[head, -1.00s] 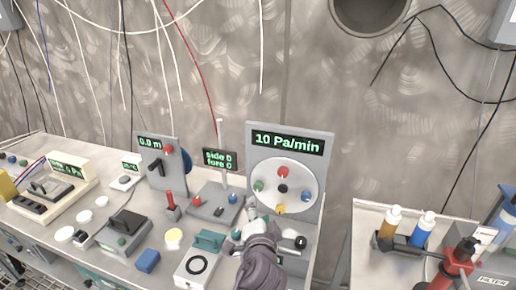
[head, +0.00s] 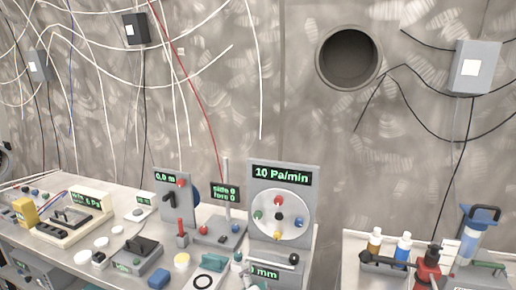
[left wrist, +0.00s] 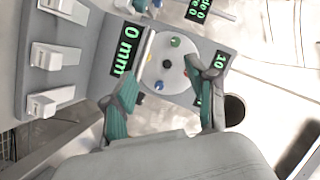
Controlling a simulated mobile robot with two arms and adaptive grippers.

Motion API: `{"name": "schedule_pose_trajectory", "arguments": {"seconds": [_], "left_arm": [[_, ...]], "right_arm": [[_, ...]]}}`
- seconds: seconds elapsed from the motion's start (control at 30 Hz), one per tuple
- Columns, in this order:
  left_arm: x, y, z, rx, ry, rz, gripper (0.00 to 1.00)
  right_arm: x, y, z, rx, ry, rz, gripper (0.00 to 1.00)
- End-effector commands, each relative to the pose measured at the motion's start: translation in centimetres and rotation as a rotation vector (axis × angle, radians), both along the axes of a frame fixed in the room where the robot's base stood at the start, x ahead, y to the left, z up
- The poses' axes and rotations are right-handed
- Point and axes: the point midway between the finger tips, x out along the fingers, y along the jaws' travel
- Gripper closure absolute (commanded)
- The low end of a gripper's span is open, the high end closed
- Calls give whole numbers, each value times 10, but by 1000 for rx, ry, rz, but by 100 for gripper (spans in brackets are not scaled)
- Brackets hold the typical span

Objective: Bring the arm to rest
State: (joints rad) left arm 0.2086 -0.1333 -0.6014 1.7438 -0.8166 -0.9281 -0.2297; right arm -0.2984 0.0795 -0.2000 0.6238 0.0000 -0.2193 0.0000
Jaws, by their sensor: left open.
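My left gripper (left wrist: 168,58) is open and empty in the left wrist view, its two teal-padded fingers spread apart. Past the fingertips are the round dial plate (left wrist: 165,68) with coloured knobs and the green "0 mm" display (left wrist: 126,52). In the head view the dial plate (head: 278,216) stands upright under the "10 Pa/min" display (head: 281,175). At most a small part of my left gripper shows at the bottom edge there, and I cannot make it out clearly. My right gripper is not in view.
A right-hand table holds bottles (head: 403,245) and a blue pump (head: 473,236). A gap separates the two tables.

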Motion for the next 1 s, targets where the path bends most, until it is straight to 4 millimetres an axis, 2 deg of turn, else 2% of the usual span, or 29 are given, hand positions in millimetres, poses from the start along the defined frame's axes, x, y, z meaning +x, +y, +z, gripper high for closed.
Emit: {"name": "schedule_pose_trajectory", "arguments": {"seconds": [0.27, 0.47, 0.57, 0.73, 0.83, 1.0], "left_arm": [[-25, 36, -37, -110, 127, 76, 42], [-62, 75, -76, -231, 275, 167, 42], [-92, 99, -99, -307, 371, 228, 42], [-160, 142, -134, -448, 559, 344, 42], [-196, 158, -145, -510, 650, 398, 42], [-248, 178, -152, -582, 769, 465, 42]], "right_arm": [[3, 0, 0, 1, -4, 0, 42], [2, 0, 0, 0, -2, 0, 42], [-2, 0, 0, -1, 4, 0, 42], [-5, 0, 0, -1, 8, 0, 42], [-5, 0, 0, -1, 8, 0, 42], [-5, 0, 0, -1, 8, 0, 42]]}}
